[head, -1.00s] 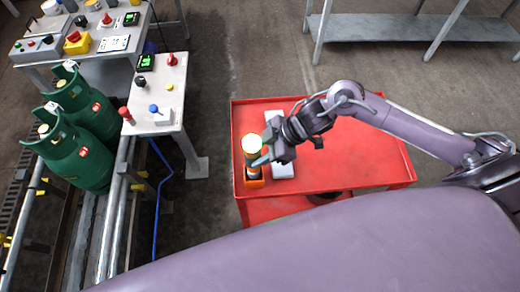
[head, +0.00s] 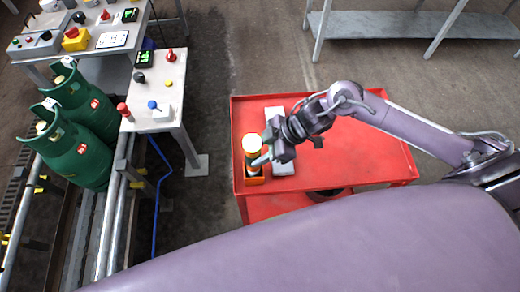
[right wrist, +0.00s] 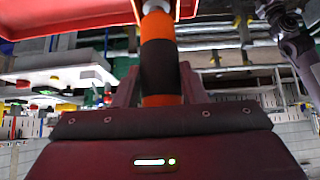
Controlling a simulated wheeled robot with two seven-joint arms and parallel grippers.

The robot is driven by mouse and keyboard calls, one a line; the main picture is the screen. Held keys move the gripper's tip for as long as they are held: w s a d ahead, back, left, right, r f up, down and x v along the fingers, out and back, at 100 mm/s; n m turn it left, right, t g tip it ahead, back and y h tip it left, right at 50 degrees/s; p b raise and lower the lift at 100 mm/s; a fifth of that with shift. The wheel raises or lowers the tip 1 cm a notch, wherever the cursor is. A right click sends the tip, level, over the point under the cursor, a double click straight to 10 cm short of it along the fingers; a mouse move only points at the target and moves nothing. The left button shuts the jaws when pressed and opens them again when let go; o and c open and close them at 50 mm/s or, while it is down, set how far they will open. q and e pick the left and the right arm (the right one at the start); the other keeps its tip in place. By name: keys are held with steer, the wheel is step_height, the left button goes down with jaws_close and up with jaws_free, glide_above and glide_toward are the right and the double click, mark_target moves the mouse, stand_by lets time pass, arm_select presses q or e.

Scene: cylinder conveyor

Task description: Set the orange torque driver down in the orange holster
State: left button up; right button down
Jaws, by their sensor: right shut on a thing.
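The orange torque driver (head: 251,144) stands roughly upright near the left edge of the red cart, with a pale glowing top and dark bands. My right gripper (head: 264,158) is shut on it from the right side. In the right wrist view the driver's orange and black body (right wrist: 158,60) is between the two fingers (right wrist: 158,92). The orange holster (head: 254,181) sits on the cart right below the driver. The driver's lower end meets or overlaps the holster in the picture; I cannot tell how deep it is. My left gripper is not in view.
The red cart (head: 355,160) has a raised rim and much bare surface to the right. A white block (head: 284,169) lies beside the holster, partly under my gripper. A control stand (head: 160,85) and green cylinders (head: 82,155) on the conveyor are to the left.

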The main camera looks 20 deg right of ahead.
steer(key=shift+f+b, duration=0.7)
steer(key=shift+f, duration=0.7)
steer(key=c, duration=0.9)
jaws_free()
steer(key=shift+o, duration=0.4)
steer(key=shift+f, duration=0.1)
steer(key=shift+d, duration=0.1)
steer(key=b+v, duration=0.1)
steer(key=v, duration=0.6)
steer(key=shift+d+r, duration=0.15)
steer(key=shift+r, duration=0.2)
